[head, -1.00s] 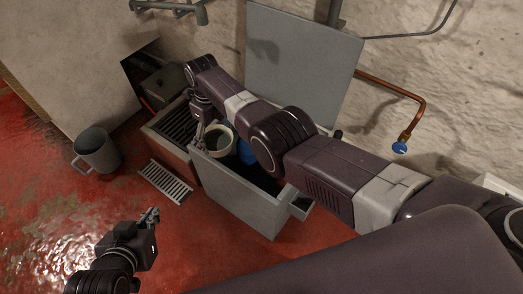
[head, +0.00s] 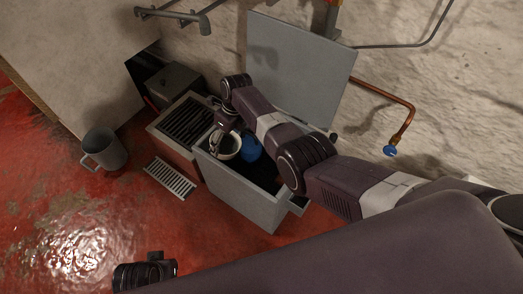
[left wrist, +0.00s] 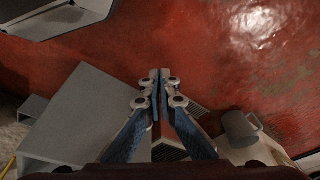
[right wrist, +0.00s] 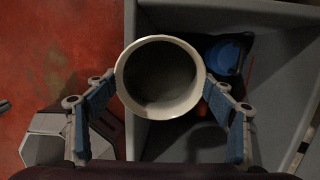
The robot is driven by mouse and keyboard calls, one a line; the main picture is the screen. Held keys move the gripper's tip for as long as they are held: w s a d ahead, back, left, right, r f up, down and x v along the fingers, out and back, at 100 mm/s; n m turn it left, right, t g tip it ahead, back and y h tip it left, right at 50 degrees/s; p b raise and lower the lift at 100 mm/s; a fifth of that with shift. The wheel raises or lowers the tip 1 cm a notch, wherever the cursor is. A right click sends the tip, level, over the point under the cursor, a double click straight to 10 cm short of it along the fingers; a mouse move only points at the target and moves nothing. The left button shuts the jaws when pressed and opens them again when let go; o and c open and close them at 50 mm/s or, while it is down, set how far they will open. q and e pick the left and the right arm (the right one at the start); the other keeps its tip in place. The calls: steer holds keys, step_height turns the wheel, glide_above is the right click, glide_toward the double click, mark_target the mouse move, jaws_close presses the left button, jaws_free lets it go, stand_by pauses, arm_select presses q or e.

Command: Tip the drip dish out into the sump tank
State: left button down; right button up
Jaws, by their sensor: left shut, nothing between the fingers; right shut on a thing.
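The drip dish (right wrist: 122,86) is a round, pale-rimmed vessel. My right gripper (right wrist: 160,88) is shut on it, one finger on each side. In the head view the dish (head: 228,157) is over the left end of the sump tank (head: 240,198), an open grey box. Its mouth faces the right wrist camera and its inside is dark; I cannot tell what it holds. A blue round thing (head: 249,147) is inside the tank, beside the dish. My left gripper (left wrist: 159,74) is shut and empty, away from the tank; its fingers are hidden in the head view.
A grey lid panel (head: 298,75) stands behind the tank. A slatted red-sided box (head: 187,122) adjoins its left. A copper pipe with a blue valve (head: 390,150) runs along the wall.

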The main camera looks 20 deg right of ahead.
mark_target(230, 149)
steer(key=shift+s+d+y+p, duration=0.1)
steer(key=shift+d+y+p, duration=0.2)
steer(key=shift+d, duration=0.05)
arm_select(q)
steer(key=f, duration=0.3)
steer(key=shift+s, duration=0.25)
arm_select(e)
steer(key=shift+d, duration=0.1)
arm_select(q)
steer(key=shift+s+f, duration=0.2)
steer(key=shift+f, duration=0.25)
arm_select(e)
steer(key=shift+s+d+f+y, duration=0.15)
steer(key=shift+d+y, duration=0.15)
steer(key=shift+y, duration=0.1)
steer(key=shift+d+t, duration=0.15)
steer(key=shift+t, duration=0.15)
arm_select(q)
steer(key=shift+s+f+p, duration=0.2)
steer(key=shift+f+p, duration=0.1)
steer(key=shift+f, duration=0.1)
arm_select(e)
steer(key=shift+s+d, duration=0.1)
arm_select(q)
steer(key=shift+w+f, duration=0.2)
steer(key=shift+w, duration=0.05)
arm_select(e)
steer(key=shift+s+d+y, duration=0.15)
steer(key=shift+d+y, duration=0.15)
steer(key=shift+y, duration=0.1)
